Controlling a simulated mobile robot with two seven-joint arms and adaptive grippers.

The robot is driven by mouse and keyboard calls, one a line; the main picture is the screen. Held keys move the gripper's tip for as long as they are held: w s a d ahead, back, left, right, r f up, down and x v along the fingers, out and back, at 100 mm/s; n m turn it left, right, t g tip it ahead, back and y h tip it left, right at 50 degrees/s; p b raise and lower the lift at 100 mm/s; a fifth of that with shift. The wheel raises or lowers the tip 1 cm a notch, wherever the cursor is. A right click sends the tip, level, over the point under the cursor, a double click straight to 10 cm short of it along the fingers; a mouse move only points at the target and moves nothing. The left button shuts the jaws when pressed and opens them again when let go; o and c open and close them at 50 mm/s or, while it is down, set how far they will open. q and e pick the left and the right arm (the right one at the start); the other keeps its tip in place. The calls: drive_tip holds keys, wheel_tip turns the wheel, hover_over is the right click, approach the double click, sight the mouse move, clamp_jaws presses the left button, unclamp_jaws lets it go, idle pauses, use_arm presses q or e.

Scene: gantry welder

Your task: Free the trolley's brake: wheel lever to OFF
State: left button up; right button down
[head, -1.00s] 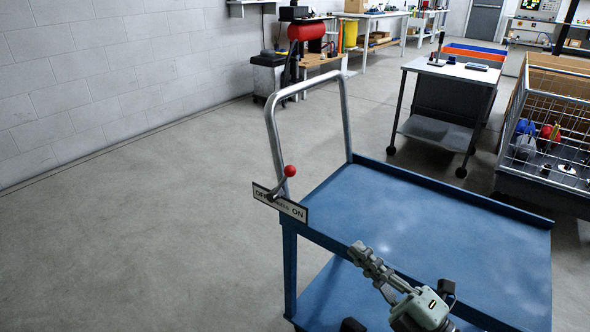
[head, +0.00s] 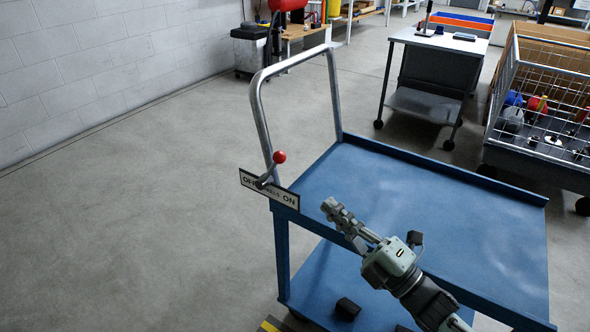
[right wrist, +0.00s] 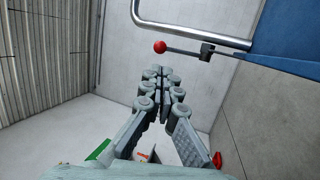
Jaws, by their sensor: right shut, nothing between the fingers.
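The blue trolley (head: 450,200) stands at the right of the head view with a silver push handle (head: 262,115). A brake lever with a red ball knob (head: 280,157) sits at its near left corner, above a white plate (head: 270,190) marked OFF at left and ON at right. The lever tilts up to the right, towards ON. My right gripper (head: 333,207) is shut and empty, to the right of the lever and apart from it. In the right wrist view, the red knob (right wrist: 159,47) shows just beyond the shut fingertips (right wrist: 157,72). My left gripper is out of view.
A grey wheeled table (head: 440,42) and a wire-sided cart (head: 545,125) with coloured items stand behind the trolley. A bin (head: 249,48) stands by the wall at the back. The floor left of the trolley is clear. A dark block (head: 347,309) is on the lower shelf.

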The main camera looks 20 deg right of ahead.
sight(284, 161)
drive_tip(key=p+x, duration=0.1)
drive_tip(key=x, duration=0.9)
drive_tip(key=shift+s+r, duration=0.1)
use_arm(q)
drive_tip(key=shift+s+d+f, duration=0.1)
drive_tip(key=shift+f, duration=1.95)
use_arm(e)
drive_tip(key=shift+w+a+r, duration=0.1)
drive_tip(key=shift+w+a, duration=0.15)
drive_tip(key=shift+w, duration=0.3)
